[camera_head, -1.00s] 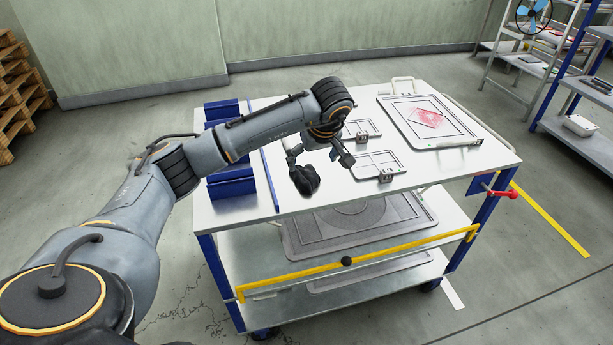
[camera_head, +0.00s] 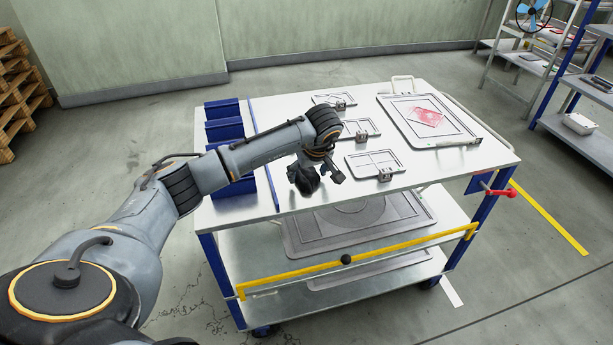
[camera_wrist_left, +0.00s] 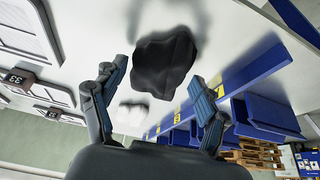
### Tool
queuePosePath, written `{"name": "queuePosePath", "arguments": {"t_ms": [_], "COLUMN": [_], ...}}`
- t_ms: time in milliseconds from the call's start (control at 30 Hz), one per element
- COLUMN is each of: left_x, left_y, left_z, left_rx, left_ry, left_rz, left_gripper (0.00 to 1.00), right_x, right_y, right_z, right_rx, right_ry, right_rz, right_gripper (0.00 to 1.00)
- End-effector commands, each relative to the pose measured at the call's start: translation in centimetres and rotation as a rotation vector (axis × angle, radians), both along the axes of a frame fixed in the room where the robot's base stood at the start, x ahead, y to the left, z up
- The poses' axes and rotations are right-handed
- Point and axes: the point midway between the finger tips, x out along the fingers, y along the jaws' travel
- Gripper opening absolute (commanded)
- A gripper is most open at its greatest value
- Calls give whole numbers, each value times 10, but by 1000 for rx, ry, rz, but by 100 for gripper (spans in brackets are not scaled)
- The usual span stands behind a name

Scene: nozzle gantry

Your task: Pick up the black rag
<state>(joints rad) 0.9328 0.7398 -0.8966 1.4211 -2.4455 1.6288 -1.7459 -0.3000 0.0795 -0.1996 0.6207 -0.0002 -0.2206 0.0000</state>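The black rag (camera_head: 304,180) lies crumpled on the cart's white top, near its front edge and right of the blue strip. My left gripper (camera_head: 318,172) is low over the rag and partly covers it in the head view. In the left wrist view the rag (camera_wrist_left: 163,64) shows just beyond the fingertips, in line with the gap between them. The two fingers of the left gripper (camera_wrist_left: 160,84) are spread, with no visible grip on the rag. Whether a finger touches it I cannot tell. My right gripper is not in view.
Blue bins (camera_head: 228,181) line the left of the cart top (camera_head: 290,226). Small framed plates (camera_head: 374,162) and a large tray with a red mesh (camera_head: 426,117) lie right of the gripper. A small white object (camera_wrist_left: 132,113) shows near the rag in the wrist view.

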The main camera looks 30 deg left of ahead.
Motion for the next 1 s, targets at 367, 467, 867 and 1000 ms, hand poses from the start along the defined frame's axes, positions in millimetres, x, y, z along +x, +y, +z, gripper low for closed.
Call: {"name": "queuePosePath", "arguments": {"t_ms": [367, 467, 867, 1000], "left_x": [0, 0, -8, -30], "left_y": [0, 0, 0, -2], "left_z": [0, 2, 49, 78], "left_rx": [1, 0, 1, 2], "left_ry": [1, 0, 0, -1], "left_rz": [0, 0, -1, -1], "left_gripper": [36, 36, 36, 36], "right_x": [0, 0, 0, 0], "right_y": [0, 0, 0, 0], "right_z": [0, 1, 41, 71], "right_rx": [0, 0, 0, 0], "right_ry": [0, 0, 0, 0], "right_rz": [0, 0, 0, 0], "right_gripper": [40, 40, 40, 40]}}
